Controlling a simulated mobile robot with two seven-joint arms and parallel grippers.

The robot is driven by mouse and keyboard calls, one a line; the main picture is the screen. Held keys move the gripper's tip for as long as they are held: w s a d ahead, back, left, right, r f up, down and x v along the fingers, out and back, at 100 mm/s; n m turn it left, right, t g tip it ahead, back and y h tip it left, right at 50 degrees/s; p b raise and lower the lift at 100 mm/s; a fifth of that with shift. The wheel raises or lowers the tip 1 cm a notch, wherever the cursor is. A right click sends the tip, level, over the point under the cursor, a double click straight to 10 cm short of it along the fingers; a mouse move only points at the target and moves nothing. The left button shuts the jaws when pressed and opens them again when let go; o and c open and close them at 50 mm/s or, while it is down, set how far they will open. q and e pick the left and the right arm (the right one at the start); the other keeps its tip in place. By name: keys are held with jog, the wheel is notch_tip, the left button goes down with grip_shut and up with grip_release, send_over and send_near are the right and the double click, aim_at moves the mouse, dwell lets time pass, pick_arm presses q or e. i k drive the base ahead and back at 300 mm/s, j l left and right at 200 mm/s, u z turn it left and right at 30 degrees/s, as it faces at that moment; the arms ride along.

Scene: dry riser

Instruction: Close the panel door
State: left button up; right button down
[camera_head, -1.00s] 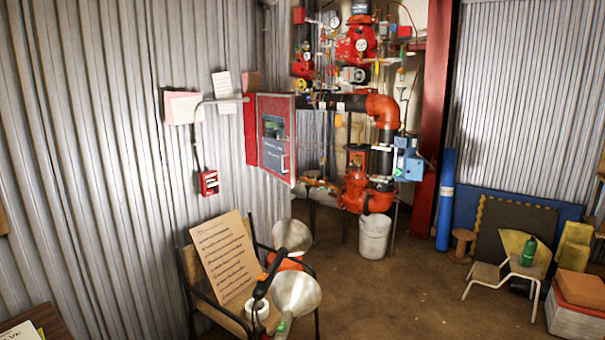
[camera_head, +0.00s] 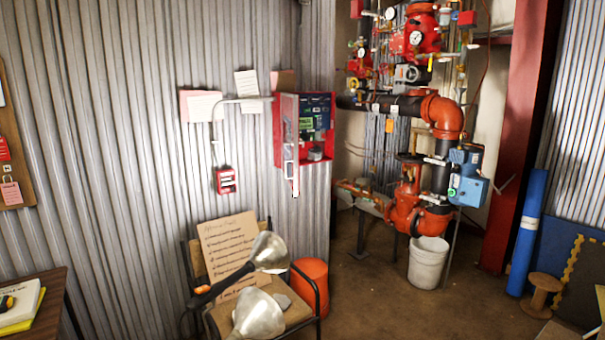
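The red panel box (camera_head: 278,129) is mounted at the right end of the corrugated wall. Its front is open, showing a dark blue face with a green screen and a small round part inside. The panel door (camera_head: 290,150) stands swung outward at the box's left side. I see it almost edge-on, with a pale lower end hanging below the box. Neither of my grippers is in view, and nothing touches the door.
Below the panel stand a chair with a cardboard sign (camera_head: 228,245), two metal lamp shades (camera_head: 269,252) and an orange bucket (camera_head: 311,287). Red piping (camera_head: 443,116) and a white bucket (camera_head: 428,263) are to the right. A table (camera_head: 52,308) is at lower left. Some floor between is clear.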

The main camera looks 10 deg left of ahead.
aim_at(289, 103)
jog(key=i+l+u, duration=0.1)
jog(key=i+l, duration=0.2)
jog(key=i+l+u, duration=0.1)
jog(key=i+l, duration=0.15)
jog(key=l, duration=0.2)
jog(key=i+l+u, duration=0.1)
jog(key=i+l, duration=0.15)
jog(key=l, duration=0.15)
jog(key=i+l+u, duration=0.1)
jog(key=i+l, duration=0.15)
jog(key=l, duration=0.15)
